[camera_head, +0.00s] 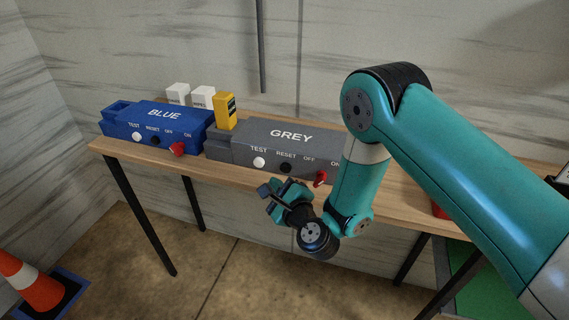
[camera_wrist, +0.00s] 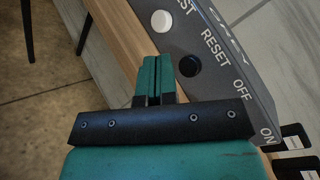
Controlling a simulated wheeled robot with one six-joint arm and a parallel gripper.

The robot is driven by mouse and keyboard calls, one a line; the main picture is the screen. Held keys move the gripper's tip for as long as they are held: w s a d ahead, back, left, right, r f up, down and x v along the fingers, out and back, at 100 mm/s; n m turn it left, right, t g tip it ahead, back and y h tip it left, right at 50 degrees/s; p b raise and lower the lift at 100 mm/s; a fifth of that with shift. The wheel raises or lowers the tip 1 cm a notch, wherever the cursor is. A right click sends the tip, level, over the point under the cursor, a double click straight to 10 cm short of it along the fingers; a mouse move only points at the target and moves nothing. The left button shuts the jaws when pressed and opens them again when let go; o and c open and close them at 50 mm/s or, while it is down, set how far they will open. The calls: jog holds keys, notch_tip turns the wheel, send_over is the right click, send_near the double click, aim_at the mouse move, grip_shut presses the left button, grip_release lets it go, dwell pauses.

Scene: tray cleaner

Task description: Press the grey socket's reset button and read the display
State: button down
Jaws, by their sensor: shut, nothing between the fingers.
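The grey socket (camera_head: 290,137) is a long box on the wooden table, marked GREY. Its round black reset button (camera_head: 285,167) sits on the front slope between the white TEST button (camera_head: 259,162) and the red switch (camera_head: 320,178). The reset button also shows in the wrist view (camera_wrist: 189,67), just right of the fingertips. My gripper (camera_head: 268,190) is shut and empty, in front of the socket near the table's front edge. In the wrist view its fingers (camera_wrist: 158,60) look apart from the button. A yellow tester (camera_head: 222,110) with a dark display stands at the socket's left end; its reading is too small to tell.
A blue socket (camera_head: 155,123) with similar controls stands to the left on the table (camera_head: 395,203). Two white blocks (camera_head: 190,95) stand behind it. A wall is close behind. An orange cone (camera_head: 22,283) stands on the floor at lower left. A red object is partly hidden by my arm.

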aim_at(286, 168)
jog(key=shift+w+d+p, duration=0.25)
jog(key=shift+w+p, duration=0.4)
jog(key=shift+p, duration=0.05)
jog(key=shift+w+d+p, duration=0.2)
jog(key=shift+w+p, duration=0.4)
jog(key=shift+p, duration=0.05)
jog(key=shift+w+r+p, duration=0.15)
jog(key=shift+w+p, duration=0.05)
jog(key=shift+p, duration=1.15)
jog(key=shift+w+d+p, duration=0.15)
jog(key=shift+p, duration=1.05)
jog(key=shift+s+p, duration=0.2)
jog(key=shift+p, duration=0.95)
jog(key=shift+s+p, duration=0.2)
jog(key=shift+p, duration=0.4)
jog(key=shift+a, duration=0.2)
